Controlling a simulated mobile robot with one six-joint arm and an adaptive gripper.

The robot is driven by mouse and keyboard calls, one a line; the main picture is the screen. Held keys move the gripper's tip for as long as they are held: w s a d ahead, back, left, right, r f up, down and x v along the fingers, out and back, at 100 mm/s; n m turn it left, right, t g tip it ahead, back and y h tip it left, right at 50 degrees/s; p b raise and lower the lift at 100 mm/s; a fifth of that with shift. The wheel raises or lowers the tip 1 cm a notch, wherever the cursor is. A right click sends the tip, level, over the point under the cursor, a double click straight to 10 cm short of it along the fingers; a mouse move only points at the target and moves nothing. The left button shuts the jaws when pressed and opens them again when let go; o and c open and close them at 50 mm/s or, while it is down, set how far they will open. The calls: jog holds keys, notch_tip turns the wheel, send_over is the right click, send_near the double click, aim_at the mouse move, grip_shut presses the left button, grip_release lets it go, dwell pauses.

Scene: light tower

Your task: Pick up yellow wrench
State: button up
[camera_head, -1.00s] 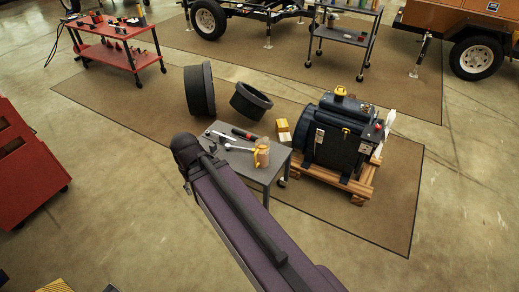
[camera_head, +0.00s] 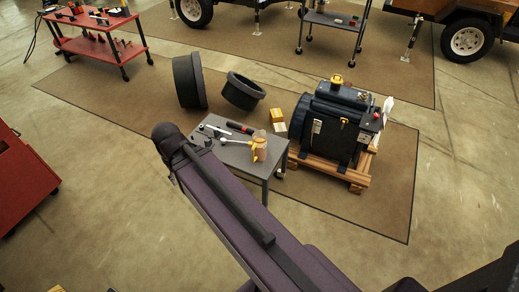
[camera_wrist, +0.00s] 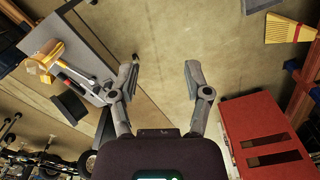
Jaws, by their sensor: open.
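A small grey table (camera_head: 233,160) holds several tools. A yellow piece (camera_head: 259,152) beside a tan, mug-like object is near its front right; I cannot tell whether this is the yellow wrench. The wrist view also shows this yellow piece (camera_wrist: 45,62) on the table (camera_wrist: 92,48) at upper left. A black-and-red tool (camera_head: 240,128) and a silver tool (camera_head: 215,128) lie behind it. My gripper (camera_wrist: 159,76) is open and empty, over bare floor to the right of the table in the wrist view.
A dark engine (camera_head: 338,120) on a wooden pallet stands right of the table. A red cabinet (camera_wrist: 260,135) and a yellow broom head (camera_wrist: 288,30) are right in the wrist view. Floor between is clear.

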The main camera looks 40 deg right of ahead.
jog(key=w+d+f+n+t+y+b, duration=0.1)
jog(key=w+d+f+t+y+b, duration=0.3)
jog(key=d+f+b, duration=0.75)
jog(key=w+d+f+n+t+y+b, duration=0.1)
jog(key=w+d+f+n+y+b, duration=0.1)
jog(key=w+d+f+b, duration=0.7)
jog(key=s+d+f+t+b, duration=0.2)
jog(key=d+f+b, duration=0.2)
jog(key=d+b, duration=0.4)
jog(key=s+d+f+n+t+b, duration=0.1)
jog(key=s+d+f+t+b, duration=0.1)
jog(key=d+b, duration=0.6)
jog(key=s+d+f+t+b, duration=0.3)
jog(key=d+f+b, duration=0.3)
jog(key=d, duration=0.7)
jog(key=shift+f+n+t+h+b, duration=0.25)
jog(key=shift+n+t+h+b, duration=0.05)
jog(key=shift+b, duration=0.7)
jog(key=shift+w, duration=0.1)
